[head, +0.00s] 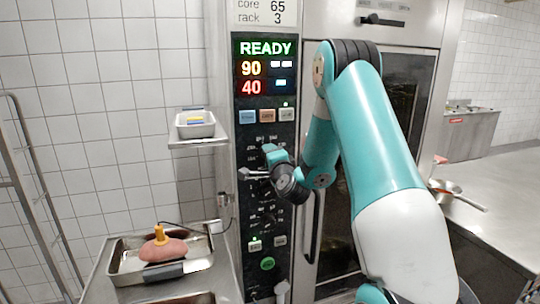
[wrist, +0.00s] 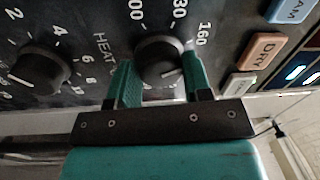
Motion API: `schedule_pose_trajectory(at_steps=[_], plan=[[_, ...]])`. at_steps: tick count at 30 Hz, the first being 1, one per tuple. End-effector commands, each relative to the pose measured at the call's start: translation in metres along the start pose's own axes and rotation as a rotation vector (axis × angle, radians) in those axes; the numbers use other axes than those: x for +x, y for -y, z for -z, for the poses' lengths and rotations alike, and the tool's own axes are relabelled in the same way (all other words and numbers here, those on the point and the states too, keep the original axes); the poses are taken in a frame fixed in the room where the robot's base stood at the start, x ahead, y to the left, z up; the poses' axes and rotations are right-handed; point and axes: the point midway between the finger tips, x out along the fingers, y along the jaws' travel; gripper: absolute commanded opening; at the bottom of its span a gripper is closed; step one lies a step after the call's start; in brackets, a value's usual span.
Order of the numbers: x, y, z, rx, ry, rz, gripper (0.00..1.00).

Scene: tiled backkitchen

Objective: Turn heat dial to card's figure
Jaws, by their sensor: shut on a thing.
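My gripper (head: 266,163) is at the oven's control panel (head: 265,226) in the head view. In the wrist view its two teal fingers (wrist: 160,78) are shut on a round dark dial (wrist: 160,57), one on each side. White figures 100, 130 and 160 stand around this dial, and "HEAT" is printed beside it. The dial's pointer is not clear to me. The card (head: 265,12) above the display reads core 65 and rack 3; its upper part is cut off. The display (head: 265,67) reads READY, 90 in yellow and 40 in red.
Another dial (wrist: 40,68) with low figures sits beside the gripped one. Coloured buttons (head: 267,116) lie just above. A small shelf tray (head: 195,124) and a tray with meat (head: 163,249) are at left. A counter with a pan (head: 446,191) is at right.

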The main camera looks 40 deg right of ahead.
Motion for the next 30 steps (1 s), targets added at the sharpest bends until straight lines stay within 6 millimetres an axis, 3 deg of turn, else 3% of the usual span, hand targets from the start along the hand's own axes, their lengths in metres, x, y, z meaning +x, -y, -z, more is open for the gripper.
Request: schedule_pose_trajectory(at_steps=[14, 15, 18, 30], plan=[[-0.0001, -0.0006, 0.0002, 0.014, -0.002, -0.001, 0.22], [-0.0002, -0.0006, 0.0002, 0.014, -0.002, -0.001, 0.5], [-0.0002, -0.0005, 0.0002, 0.014, -0.002, -0.001, 0.71], [-0.0059, -0.003, -0.0003, 0.013, -0.002, 0.001, 0.71]])
